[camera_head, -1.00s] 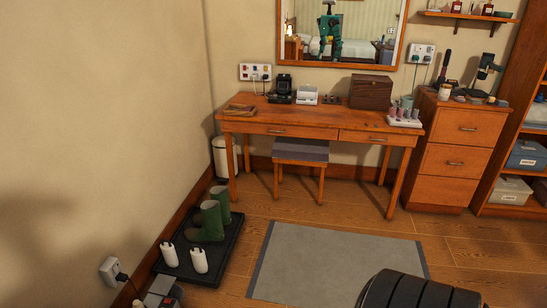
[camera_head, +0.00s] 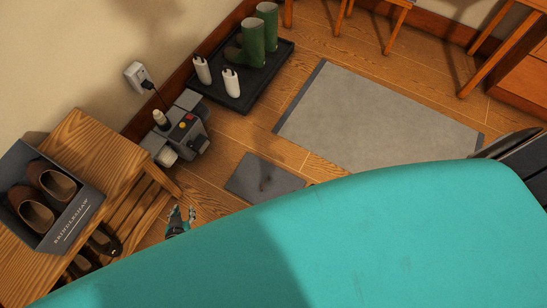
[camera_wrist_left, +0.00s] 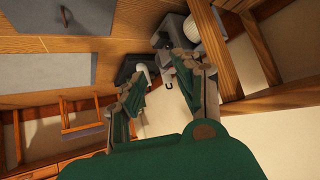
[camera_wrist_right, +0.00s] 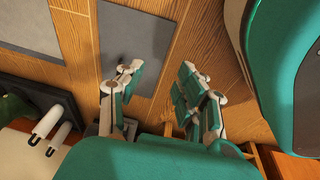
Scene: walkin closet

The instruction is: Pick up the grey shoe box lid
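The grey shoe box lid (camera_head: 264,178) lies flat on the wood floor between the rug and the bench in the head view. It has a small dark mark on its top. It also shows in the right wrist view (camera_wrist_right: 140,35). My left gripper (camera_head: 181,213) is to the lid's lower left in the head view, apart from it; the left wrist view shows its fingers (camera_wrist_left: 155,75) open and empty. My right gripper's open fingers (camera_wrist_right: 160,80) show below the lid in the right wrist view, with nothing between them. The right gripper is hidden in the head view.
A dark grey shoe box (camera_head: 62,220) with brown shoes sits on a wooden bench (camera_head: 95,150) at left. A grey device (camera_head: 185,135), a tray with green boots (camera_head: 258,35) and white bottles stand along the wall. A grey rug (camera_head: 380,115) lies beyond. My teal body covers the lower head view.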

